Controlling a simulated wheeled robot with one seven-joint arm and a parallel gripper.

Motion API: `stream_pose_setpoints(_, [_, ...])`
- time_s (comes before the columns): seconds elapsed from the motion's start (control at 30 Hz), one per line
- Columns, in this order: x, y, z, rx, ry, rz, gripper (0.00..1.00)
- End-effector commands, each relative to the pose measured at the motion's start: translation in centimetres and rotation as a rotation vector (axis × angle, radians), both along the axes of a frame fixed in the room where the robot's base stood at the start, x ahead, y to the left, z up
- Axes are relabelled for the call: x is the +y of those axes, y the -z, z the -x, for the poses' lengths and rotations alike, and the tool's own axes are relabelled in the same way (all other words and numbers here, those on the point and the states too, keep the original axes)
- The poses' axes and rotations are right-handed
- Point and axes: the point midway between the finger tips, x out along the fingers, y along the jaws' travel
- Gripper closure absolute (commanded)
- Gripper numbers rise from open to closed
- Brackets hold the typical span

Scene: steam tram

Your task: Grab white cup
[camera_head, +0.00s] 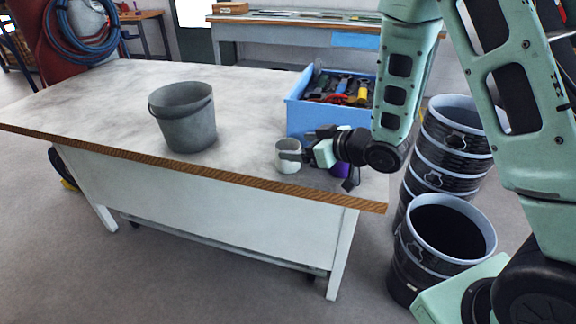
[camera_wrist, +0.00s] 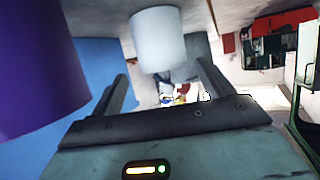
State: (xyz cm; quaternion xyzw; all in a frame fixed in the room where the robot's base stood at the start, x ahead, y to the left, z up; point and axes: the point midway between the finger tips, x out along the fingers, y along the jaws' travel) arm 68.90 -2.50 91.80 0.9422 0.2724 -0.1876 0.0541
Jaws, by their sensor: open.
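The white cup (camera_head: 288,156) stands upright on the table near its right front edge. My gripper (camera_head: 298,154) is at the cup's right side, level with it. In the wrist view the cup (camera_wrist: 158,40) is just beyond the open fingers of my gripper (camera_wrist: 163,82), roughly centred between them. One finger overlaps the cup in the head view. I cannot tell whether either finger touches it.
A purple object (camera_head: 341,169) is beside my gripper and looms large at left in the wrist view (camera_wrist: 35,65). A blue crate (camera_head: 301,118) of tools stands behind. A grey bucket (camera_head: 187,125) is at left on the table (camera_head: 100,95). Black barrels (camera_head: 445,215) stand at right.

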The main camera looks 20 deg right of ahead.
Motion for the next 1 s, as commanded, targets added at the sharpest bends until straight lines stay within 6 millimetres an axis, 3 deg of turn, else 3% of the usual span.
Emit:
stream_pose_setpoints(0.53, [3.3,2.1,-4.2,-0.001,-0.003,0.001,0.21])
stream_pose_setpoints(0.83, [3.4,2.4,-4.6,0.0,0.001,0.0,0.21])
stream_pose_setpoints(1.0, [3.5,2.3,-4.5,0.0,0.0,0.0,0.68])
